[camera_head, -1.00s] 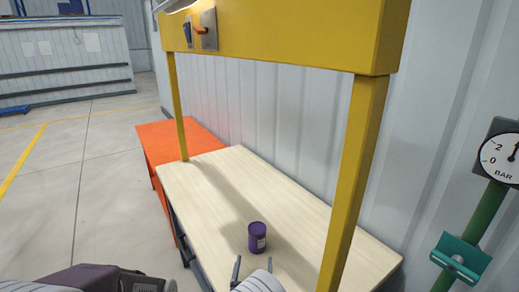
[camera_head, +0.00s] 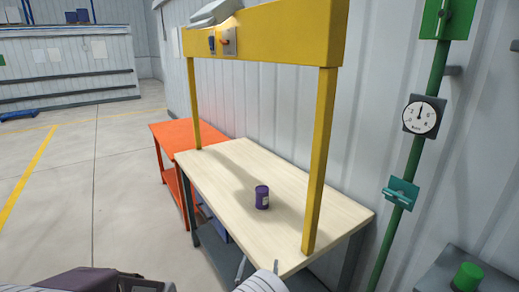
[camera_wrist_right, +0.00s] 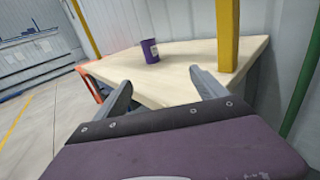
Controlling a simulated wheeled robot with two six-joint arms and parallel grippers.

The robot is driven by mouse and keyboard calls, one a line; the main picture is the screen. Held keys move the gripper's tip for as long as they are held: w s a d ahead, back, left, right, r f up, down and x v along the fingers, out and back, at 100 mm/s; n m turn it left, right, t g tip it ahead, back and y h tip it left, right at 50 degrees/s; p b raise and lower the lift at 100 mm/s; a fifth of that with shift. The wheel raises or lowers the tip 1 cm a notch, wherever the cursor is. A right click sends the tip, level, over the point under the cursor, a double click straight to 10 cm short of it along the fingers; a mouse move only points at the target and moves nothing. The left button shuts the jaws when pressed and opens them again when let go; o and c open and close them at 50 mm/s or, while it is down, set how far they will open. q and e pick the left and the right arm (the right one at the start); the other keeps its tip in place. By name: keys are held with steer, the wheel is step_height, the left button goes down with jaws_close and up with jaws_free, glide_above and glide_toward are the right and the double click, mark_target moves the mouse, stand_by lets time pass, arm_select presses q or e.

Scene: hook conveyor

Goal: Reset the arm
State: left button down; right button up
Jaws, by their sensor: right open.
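My right gripper (camera_head: 258,268) shows at the bottom of the head view, just off the near edge of the wooden table. In the right wrist view the right gripper (camera_wrist_right: 163,92) has its two fingers wide apart with nothing between them. A purple can (camera_head: 262,197) with a pale label stands upright on the table, beyond the gripper and apart from it. The can also shows in the right wrist view (camera_wrist_right: 150,51). A purple and dark arm part of mine shows at the bottom left of the head view. My left gripper is not visible.
The can stands on a pale wooden table (camera_head: 325,208) under a yellow frame (camera_head: 318,165). An orange table (camera_head: 172,134) adjoins it at the back left. A green pipe with a gauge (camera_head: 421,118) stands at the right. The floor at the left is open.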

steer(key=s+d+m+g+h, duration=0.2)
steer(key=d+m+g+h, duration=0.25)
steer(key=d, duration=0.45)
steer(key=s+d+m+g+h, duration=0.25)
steer(key=d+m+h, duration=0.2)
steer(key=d, duration=0.45)
steer(key=s+d+f+m+g+y, duration=0.1)
steer(key=s+d+m+g+y, duration=0.1)
steer(key=s+d+m+g, duration=0.35)
steer(key=s+d+m+g+y, duration=0.1)
steer(key=s+d+m+g, duration=0.2)
steer(key=s+m+g, duration=0.5)
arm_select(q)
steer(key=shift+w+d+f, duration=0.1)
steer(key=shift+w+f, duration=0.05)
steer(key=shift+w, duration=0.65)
arm_select(e)
steer(key=s+a+r+m+t+y, duration=0.1)
steer(key=s+a+m+t+y, duration=0.3)
steer(key=a+m+y, duration=0.4)
steer(key=s+m+y, duration=0.1)
steer(key=m, duration=0.3)
steer(key=shift+a, duration=0.25)
